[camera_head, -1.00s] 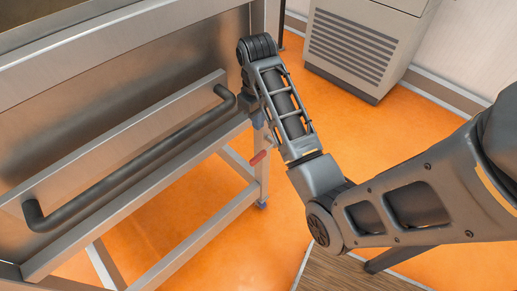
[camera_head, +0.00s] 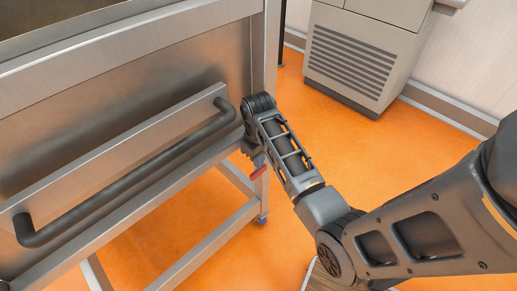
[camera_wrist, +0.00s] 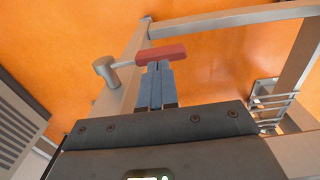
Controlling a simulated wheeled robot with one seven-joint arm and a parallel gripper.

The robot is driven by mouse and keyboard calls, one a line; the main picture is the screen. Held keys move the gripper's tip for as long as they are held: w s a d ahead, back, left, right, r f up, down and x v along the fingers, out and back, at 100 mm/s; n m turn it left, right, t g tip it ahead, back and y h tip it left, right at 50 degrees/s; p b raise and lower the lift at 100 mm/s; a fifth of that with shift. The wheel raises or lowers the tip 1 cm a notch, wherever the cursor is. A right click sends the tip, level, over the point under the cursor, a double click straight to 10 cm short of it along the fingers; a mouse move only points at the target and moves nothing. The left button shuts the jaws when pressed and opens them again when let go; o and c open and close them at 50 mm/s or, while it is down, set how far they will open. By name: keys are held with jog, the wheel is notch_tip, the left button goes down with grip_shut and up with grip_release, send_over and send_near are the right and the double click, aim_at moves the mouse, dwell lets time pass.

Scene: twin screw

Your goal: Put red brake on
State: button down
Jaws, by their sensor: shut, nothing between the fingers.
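The red brake handle (camera_head: 259,172) shows small on the far right leg of the steel machine frame, just below my wrist. In the wrist view the red handle (camera_wrist: 161,54) lies crosswise at my fingertips, beside a grey cylindrical fitting (camera_wrist: 106,70) on the leg. My gripper (camera_wrist: 155,67) has its blue fingers together with nothing between them. The fingertips are right at the handle's near edge; I cannot tell whether they touch it. In the head view my gripper (camera_head: 258,159) is mostly hidden by my wrist.
The steel machine has a dark bar handle (camera_head: 135,175) along its near side, left of my arm. A grey vented cabinet (camera_head: 352,55) stands at the back. The orange floor (camera_head: 330,125) between is clear. A metal bracket (camera_wrist: 270,100) shows at the right in the wrist view.

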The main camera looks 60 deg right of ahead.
aim_at(257, 171)
jog(key=shift+f, duration=1.3)
jog(key=shift+f, duration=0.1)
jog(key=shift+w+a+f+g+h, duration=0.1)
jog(key=shift+a+f+g+h, duration=0.1)
jog(key=shift+f+h, duration=0.3)
jog(key=shift+a+f+g+h, duration=0.2)
jog(key=shift+f+h, duration=0.2)
jog(key=shift+h, duration=0.2)
jog(key=s+d+f+g+h+b, duration=0.1)
jog(key=d+f+g+h+b, duration=0.2)
jog(key=f+h+b, duration=0.7)
jog(key=h+b, duration=0.2)
jog(key=b, duration=0.2)
jog(key=shift+d+g+b, duration=0.3)
jog(key=shift+g+b, duration=0.1)
jog(key=shift+s+d+f, duration=0.15)
jog(key=shift+d, duration=0.05)
jog(key=shift+a, duration=0.1)
